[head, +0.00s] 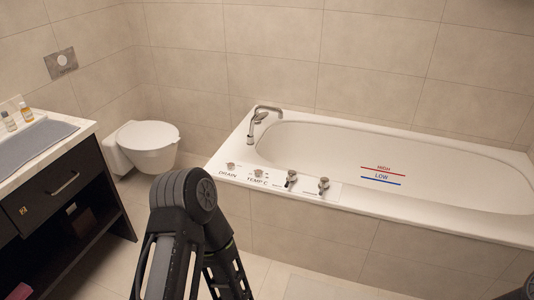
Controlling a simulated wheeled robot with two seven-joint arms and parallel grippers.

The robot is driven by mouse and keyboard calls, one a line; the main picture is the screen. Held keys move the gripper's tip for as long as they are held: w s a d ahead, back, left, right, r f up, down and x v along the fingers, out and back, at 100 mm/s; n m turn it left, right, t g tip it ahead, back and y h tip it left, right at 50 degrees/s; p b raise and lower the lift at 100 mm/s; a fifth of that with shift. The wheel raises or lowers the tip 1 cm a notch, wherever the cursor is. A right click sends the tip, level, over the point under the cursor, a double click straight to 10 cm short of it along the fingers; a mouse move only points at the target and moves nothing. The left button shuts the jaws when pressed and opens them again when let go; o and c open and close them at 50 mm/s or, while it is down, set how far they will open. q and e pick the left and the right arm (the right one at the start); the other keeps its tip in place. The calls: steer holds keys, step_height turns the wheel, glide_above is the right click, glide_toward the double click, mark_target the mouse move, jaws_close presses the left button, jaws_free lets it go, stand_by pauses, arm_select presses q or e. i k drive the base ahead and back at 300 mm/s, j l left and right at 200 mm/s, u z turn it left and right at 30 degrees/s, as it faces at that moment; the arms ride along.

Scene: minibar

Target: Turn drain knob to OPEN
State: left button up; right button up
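The drain knob (230,166) is a small metal knob on the near left rim of the white bathtub (400,216), above the printed word DRAIN (227,175). It is too small to tell which way it points. A second small knob (258,173) sits to its right above the label TEMP C. One of my arms rises from the bottom centre, in front of the tub's near left end, with its dark round joint below the drain knob and apart from it. Neither gripper's fingertips show. Only a sliver of my other arm shows at the bottom right corner.
Two metal taps (307,183) stand right of the knobs. A faucet (262,113) rises at the tub's back left corner. A white toilet (148,143) and a dark vanity (60,195) stand at left. Tiled floor lies between vanity and tub.

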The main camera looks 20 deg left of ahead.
mark_target(231, 167)
steer(key=i+j+z, duration=0.1)
steer(key=j, duration=0.25)
steer(key=i+j, duration=0.25)
steer(key=i+j+z, duration=0.15)
steer(key=j, duration=0.3)
steer(key=i+j, duration=0.15)
steer(key=j, duration=0.2)
steer(key=i+j+z, duration=0.15)
steer(key=j, duration=0.2)
steer(key=i+j+z, duration=0.1)
steer(key=j, duration=0.3)
steer(key=i+j, duration=0.1)
steer(key=j, duration=0.3)
steer(key=z, duration=0.05)
